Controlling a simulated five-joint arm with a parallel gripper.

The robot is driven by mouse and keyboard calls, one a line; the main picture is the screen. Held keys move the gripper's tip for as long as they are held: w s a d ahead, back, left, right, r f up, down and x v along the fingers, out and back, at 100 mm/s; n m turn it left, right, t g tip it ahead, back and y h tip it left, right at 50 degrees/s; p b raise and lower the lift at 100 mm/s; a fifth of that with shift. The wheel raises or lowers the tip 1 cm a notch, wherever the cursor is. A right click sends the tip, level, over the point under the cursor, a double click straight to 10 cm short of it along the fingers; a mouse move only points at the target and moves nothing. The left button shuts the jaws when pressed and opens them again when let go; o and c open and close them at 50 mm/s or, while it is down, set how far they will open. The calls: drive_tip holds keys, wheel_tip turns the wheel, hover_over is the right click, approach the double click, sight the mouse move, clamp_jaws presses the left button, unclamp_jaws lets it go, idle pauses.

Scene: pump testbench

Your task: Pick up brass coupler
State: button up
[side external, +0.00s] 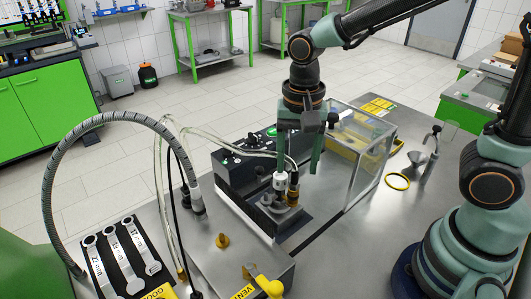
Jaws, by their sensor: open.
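A brass coupler (293,188) stands upright on the dark pump block near the middle of the side external view. A pale cylindrical fitting (279,182) stands close on its left. My gripper (299,166) points down from above with its fingers apart, one on each side of the coupler's top in the picture. I cannot tell whether a finger touches it. The upper part of the coupler is partly hidden near the fingers.
A clear-walled box (362,165) stands close on the right of my gripper. A large grey hose (62,150) and clear tubes arch at left. Wrenches lie on a dark mat (128,258). A yellow ring (398,181) lies on bare bench at right.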

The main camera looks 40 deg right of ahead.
sight(294, 182)
drive_tip(key=shift+a+f, duration=0.15)
drive_tip(key=shift+f, duration=2.7)
clamp_jaws()
